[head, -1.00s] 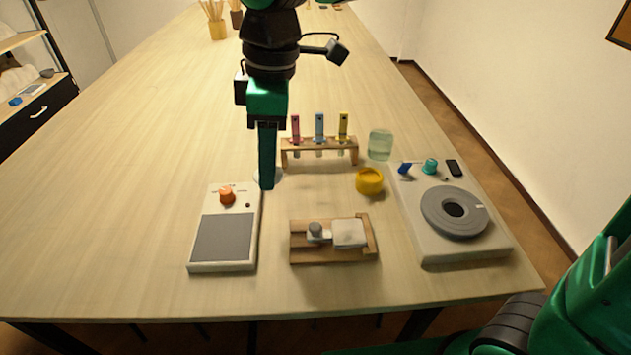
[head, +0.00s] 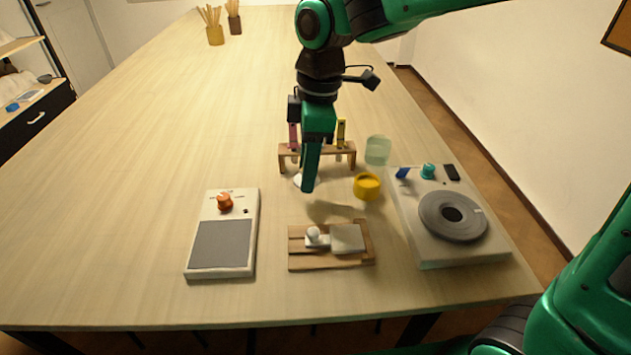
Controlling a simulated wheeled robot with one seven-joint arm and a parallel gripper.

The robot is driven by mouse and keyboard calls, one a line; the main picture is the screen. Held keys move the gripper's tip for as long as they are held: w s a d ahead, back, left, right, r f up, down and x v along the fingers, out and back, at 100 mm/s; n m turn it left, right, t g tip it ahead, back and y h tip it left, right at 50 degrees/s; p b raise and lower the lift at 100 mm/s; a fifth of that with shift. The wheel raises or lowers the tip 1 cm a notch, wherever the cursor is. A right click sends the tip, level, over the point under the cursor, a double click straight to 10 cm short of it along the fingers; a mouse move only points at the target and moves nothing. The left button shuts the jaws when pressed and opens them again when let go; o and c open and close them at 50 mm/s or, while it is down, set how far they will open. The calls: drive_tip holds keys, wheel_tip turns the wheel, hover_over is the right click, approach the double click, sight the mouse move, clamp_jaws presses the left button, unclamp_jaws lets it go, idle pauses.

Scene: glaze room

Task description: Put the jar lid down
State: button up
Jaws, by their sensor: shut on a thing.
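My gripper (head: 308,187) points down over the table, shut on a pale, disc-like thing, the jar lid (head: 299,181). The lid is in front of the wooden tube rack and to the left of a yellow round pot (head: 367,188). A soft shadow lies on the table just to the right of the fingertips, and the lid looks held above the surface. A pale green glass jar (head: 377,151) stands upright behind the yellow pot.
The tube rack (head: 345,151) is partly hidden behind my gripper. A wooden block device (head: 298,258) lies in front, a grey-topped panel with an orange knob (head: 222,248) at left, and a wheel unit (head: 453,216) at right. The table's left side (head: 110,200) is clear.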

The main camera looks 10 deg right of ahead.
sight(315, 197)
drive_tip(key=shift+w+d+f, duration=0.75)
drive_tip(key=shift+d, duration=0.25)
drive_tip(key=shift+f, duration=2)
drive_tip(key=o, duration=1)
drive_tip(key=shift+f, duration=0.1)
drive_tip(key=r, duration=0.4)
drive_tip(key=d+r, duration=0.1)
drive_tip(key=r, duration=0.7)
drive_tip(key=shift+d+r, duration=0.1)
drive_tip(key=shift+d, duration=0.15)
